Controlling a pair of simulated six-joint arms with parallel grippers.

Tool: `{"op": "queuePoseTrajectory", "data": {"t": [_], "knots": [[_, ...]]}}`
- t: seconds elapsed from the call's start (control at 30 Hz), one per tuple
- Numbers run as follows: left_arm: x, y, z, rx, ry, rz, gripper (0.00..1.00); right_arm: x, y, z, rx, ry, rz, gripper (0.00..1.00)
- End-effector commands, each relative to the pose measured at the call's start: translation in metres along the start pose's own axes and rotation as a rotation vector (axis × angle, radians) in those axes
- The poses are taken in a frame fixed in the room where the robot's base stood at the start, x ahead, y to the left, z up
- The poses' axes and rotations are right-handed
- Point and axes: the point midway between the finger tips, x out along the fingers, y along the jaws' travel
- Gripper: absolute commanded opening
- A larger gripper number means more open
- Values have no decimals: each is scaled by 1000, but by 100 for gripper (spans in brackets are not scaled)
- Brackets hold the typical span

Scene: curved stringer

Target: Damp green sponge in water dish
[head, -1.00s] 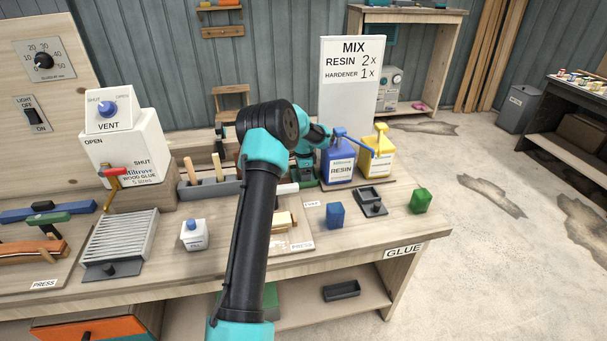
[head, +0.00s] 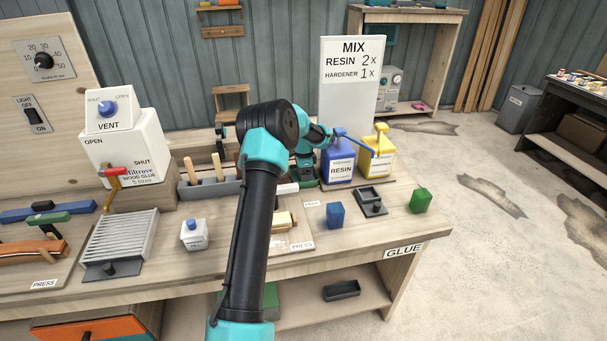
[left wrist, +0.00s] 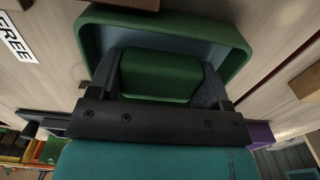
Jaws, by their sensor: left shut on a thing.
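My left gripper (head: 305,174) is low over the bench, partly hidden behind its own arm in the head view. In the left wrist view its two fingers stand either side of the green sponge (left wrist: 158,76) and are shut on it. The water dish (left wrist: 232,38), with a green rim and a blue-grey inside, lies beyond the fingers, and the sponge is over or inside it. I cannot tell whether the sponge touches the water or the bottom. In the head view the sponge is not clearly visible. My right gripper is not in view.
A blue resin container (head: 338,172) and a yellow container (head: 377,160) stand just right of the gripper. A blue block (head: 335,215), a dark small tray (head: 370,203) and a green block (head: 421,200) sit nearer the front. A white pot (head: 194,235) stands left.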

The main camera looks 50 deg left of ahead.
Motion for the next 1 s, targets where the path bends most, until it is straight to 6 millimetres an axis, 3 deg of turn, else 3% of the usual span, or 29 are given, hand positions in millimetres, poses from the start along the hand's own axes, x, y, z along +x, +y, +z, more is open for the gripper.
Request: {"op": "queuePoseTrajectory", "data": {"t": [1.0], "knots": [[-60, 0, 0, 0, 0, 1, 53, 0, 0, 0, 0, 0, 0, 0]]}}
